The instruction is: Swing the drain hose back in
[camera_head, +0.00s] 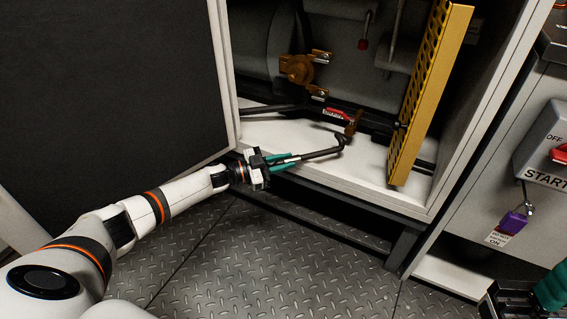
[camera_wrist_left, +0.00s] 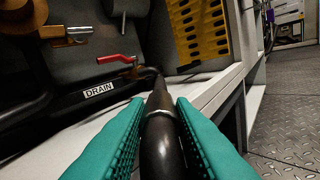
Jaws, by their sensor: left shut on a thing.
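The black drain hose (camera_head: 318,154) runs from the brass drain fitting (camera_head: 352,125) inside the cabinet out over the floor edge of the frame. My left gripper (camera_head: 287,162) is shut on the hose, at the cabinet's front lip. In the left wrist view the hose (camera_wrist_left: 160,130) lies between both teal fingers of my left gripper (camera_wrist_left: 155,145), pointing away toward the drain valve. A red valve handle (camera_wrist_left: 117,59) sits above the DRAIN label (camera_wrist_left: 99,93). My right gripper (camera_head: 520,300) is only partly in view at the lower right corner; its jaw state is unclear.
A yellow perforated guard panel (camera_head: 430,90) stands open at the cabinet's right. A dark cabinet door (camera_head: 110,80) is at the left. A START switch box (camera_head: 545,150) with a purple padlock (camera_head: 513,222) is at far right. The diamond-plate floor (camera_head: 270,265) is clear.

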